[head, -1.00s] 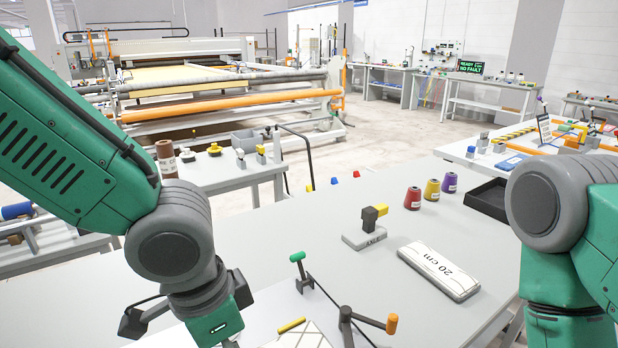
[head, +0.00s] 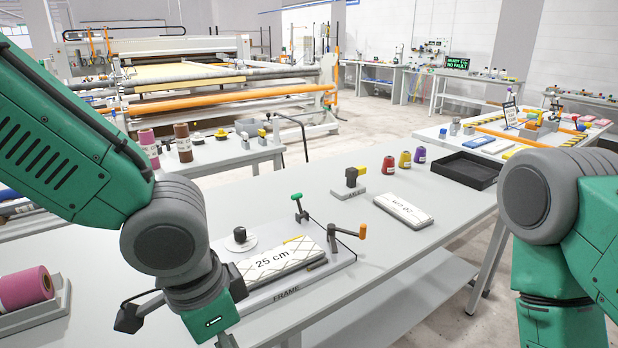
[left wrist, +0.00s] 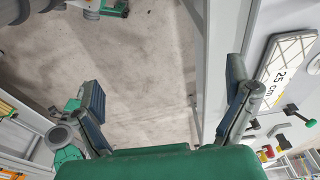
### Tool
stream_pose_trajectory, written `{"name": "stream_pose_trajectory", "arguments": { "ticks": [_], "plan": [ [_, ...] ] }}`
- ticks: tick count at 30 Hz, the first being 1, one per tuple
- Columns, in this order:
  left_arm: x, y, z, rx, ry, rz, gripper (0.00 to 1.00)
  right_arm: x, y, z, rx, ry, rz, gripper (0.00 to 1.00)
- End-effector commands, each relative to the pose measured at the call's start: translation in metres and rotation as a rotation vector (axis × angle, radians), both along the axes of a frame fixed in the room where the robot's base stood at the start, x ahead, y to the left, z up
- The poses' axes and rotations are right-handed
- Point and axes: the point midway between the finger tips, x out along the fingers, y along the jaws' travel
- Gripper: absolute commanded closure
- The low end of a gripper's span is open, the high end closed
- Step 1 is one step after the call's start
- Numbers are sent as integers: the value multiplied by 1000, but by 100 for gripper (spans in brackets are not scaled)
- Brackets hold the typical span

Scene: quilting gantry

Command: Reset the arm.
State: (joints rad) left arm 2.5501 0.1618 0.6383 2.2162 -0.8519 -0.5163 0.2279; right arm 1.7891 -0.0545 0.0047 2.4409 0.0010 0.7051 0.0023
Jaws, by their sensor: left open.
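My left arm comes in from the left in the head view and bends down at a grey joint. Its gripper lies below the bottom edge there. In the left wrist view my left gripper (left wrist: 165,100) is open, with its two fingers wide apart and nothing between them. It hangs over bare floor beside the table edge. My right arm stands at the right edge of the head view, bent downward, and its gripper is out of the picture.
On the table are a 25 cm block (head: 275,262) in the frame, a second block (head: 403,209), thread cones (head: 405,159) and a black tray (head: 462,170). A pink spool (head: 25,288) sits at lower left. Floor (left wrist: 150,50) is clear below the left gripper.

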Motion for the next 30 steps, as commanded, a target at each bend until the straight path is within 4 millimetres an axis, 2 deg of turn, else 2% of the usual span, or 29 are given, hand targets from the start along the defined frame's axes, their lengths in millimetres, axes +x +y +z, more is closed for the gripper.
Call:
{"name": "stream_pose_trajectory", "arguments": {
  "ticks": [1, 11, 17, 20, 23, 24, 27, 30],
  "plan": [
    [0, 0, 0, 0, 0, 0, 4, 0, 0, 0, 0, -1, 0, 60],
    [-27, 2, -67, -91, 147, 126, 4, 1, 0, -7, 0, -1, 0, 60],
    [-55, 11, -125, -155, 243, 281, 4, 0, 0, -14, 0, 0, 0, 60],
    [-72, 22, -164, -176, 286, 400, 4, 0, 0, -18, 0, 0, 0, 60],
    [-93, 44, -211, -173, 304, 555, 4, 0, 0, -24, 0, 0, 0, 60],
    [-103, 57, -231, -158, 297, 625, 4, 0, 0, -27, 0, 0, 0, 60],
    [-127, 99, -274, -95, 245, 777, 4, 0, 0, -33, 0, 0, 0, 60],
    [-145, 137, -299, -22, 174, 869, 4, 0, 0, -37, 0, 0, 0, 60]
  ]
}}
